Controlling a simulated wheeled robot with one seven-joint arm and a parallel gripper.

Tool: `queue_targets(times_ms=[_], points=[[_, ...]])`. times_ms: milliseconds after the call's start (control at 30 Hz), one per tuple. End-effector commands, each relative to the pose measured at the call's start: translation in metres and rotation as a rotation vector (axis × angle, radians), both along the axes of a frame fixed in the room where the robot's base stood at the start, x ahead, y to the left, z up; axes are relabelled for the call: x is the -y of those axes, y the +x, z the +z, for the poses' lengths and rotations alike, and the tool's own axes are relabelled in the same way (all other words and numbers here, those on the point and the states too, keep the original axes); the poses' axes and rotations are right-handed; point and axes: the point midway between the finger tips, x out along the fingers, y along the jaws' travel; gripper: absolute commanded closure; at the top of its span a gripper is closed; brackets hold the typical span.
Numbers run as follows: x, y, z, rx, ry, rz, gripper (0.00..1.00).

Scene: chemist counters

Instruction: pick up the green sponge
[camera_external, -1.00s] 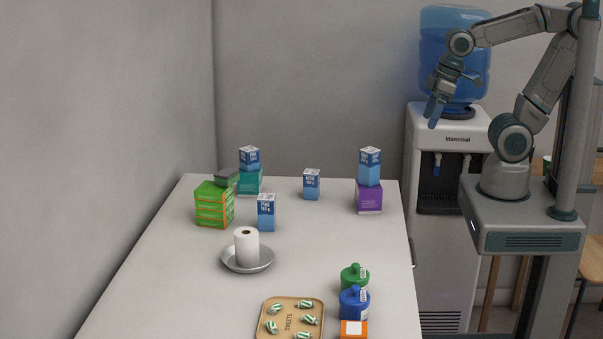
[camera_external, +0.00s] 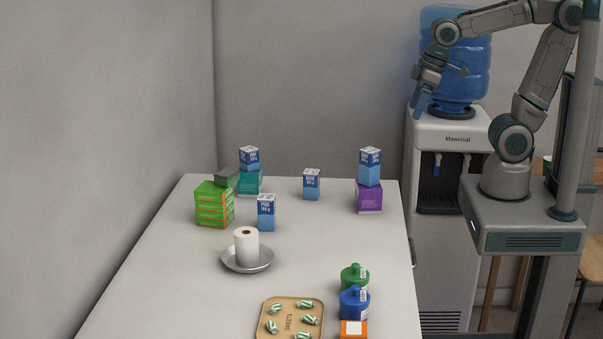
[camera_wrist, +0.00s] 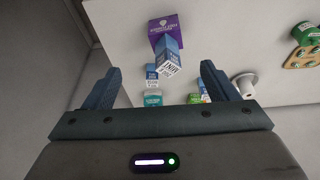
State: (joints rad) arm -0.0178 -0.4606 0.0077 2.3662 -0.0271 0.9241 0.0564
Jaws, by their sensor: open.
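I cannot pick out a plainly green sponge. A small dark grey block (camera_external: 227,177), whose kind I cannot tell, lies on top of the stack of green boxes (camera_external: 214,205) at the far left of the counter. My gripper (camera_external: 420,108) is raised in front of the water cooler, right of the counter's far right corner and far from that block. In the wrist view my gripper (camera_wrist: 161,68) shows two blue fingers wide apart with nothing held between them. A little of the green boxes shows there near the right finger (camera_wrist: 195,98).
Blue-and-white cartons stand on a teal box (camera_external: 249,181) and a purple box (camera_external: 369,197); two more cartons (camera_external: 311,185) (camera_external: 266,213) stand alone. A paper roll (camera_external: 246,248) sits in a grey dish. Green and blue bottles (camera_external: 355,278) (camera_external: 354,304) and a sweets tray (camera_external: 268,319) are nearer. The counter's centre right is clear.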

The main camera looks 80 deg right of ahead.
Motion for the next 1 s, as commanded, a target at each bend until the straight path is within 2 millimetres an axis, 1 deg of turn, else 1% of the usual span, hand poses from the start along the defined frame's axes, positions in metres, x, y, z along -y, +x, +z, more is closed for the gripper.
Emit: queue_targets(times_ms=[33,100,167,233,367,400,467,500,633,700,767,800,867,900,1000], points=[[-0.002,0.02,0.008,-0.002,-0.004,-0.008,0.2],[-0.005,0.048,0.02,-0.001,-0.008,-0.025,0.2],[-0.009,0.072,0.029,0.0,-0.013,-0.039,0.2],[-0.013,0.101,0.037,0.002,-0.015,-0.056,0.2],[-0.024,0.153,0.047,0.008,-0.02,-0.091,0.2],[-0.027,0.169,0.049,0.01,-0.023,-0.101,0.2],[-0.032,0.192,0.051,0.013,-0.024,-0.118,0.2],[-0.037,0.208,0.051,0.016,-0.024,-0.13,0.2],[-0.051,0.258,0.047,0.024,-0.025,-0.167,0.2],[-0.059,0.283,0.043,0.03,-0.025,-0.19,0.2],[-0.067,0.304,0.038,0.034,-0.023,-0.208,0.2],[-0.072,0.318,0.034,0.039,-0.023,-0.22,0.2],[-0.079,0.338,0.027,0.043,-0.022,-0.241,0.2],[-0.084,0.351,0.021,0.047,-0.02,-0.256,0.2],[-0.097,0.38,0.005,0.056,-0.016,-0.29,0.2]])
